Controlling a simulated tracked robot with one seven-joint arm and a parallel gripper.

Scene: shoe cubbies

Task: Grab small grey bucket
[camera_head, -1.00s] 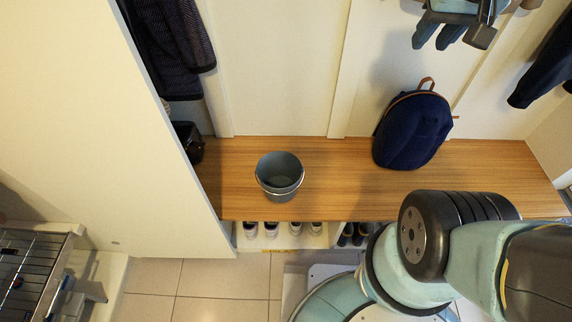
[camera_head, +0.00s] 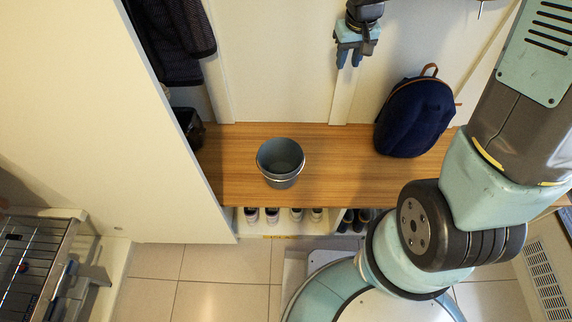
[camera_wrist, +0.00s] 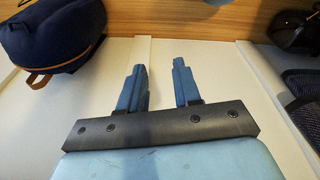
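The small grey bucket (camera_head: 281,166) stands upright on the wooden bench, left of the bench's middle, with its open top facing up. Its inside looks empty. My gripper (camera_head: 349,66) is above and to the right of the bucket in the head view, in front of the pale back wall and apart from the bucket. In the wrist view my gripper (camera_wrist: 160,84) has its two blue fingers spread with nothing between them. A small grey-blue piece, probably the bucket (camera_wrist: 217,2), shows at the top edge of the wrist view; most of it is cut off.
A navy backpack (camera_head: 414,114) stands on the bench (camera_head: 335,180) right of the bucket. A dark item (camera_head: 190,128) sits at the bench's left end, below hanging dark clothes (camera_head: 172,42). Shoes (camera_head: 272,214) fill cubbies underneath. A tall white panel (camera_head: 110,120) borders the left side.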

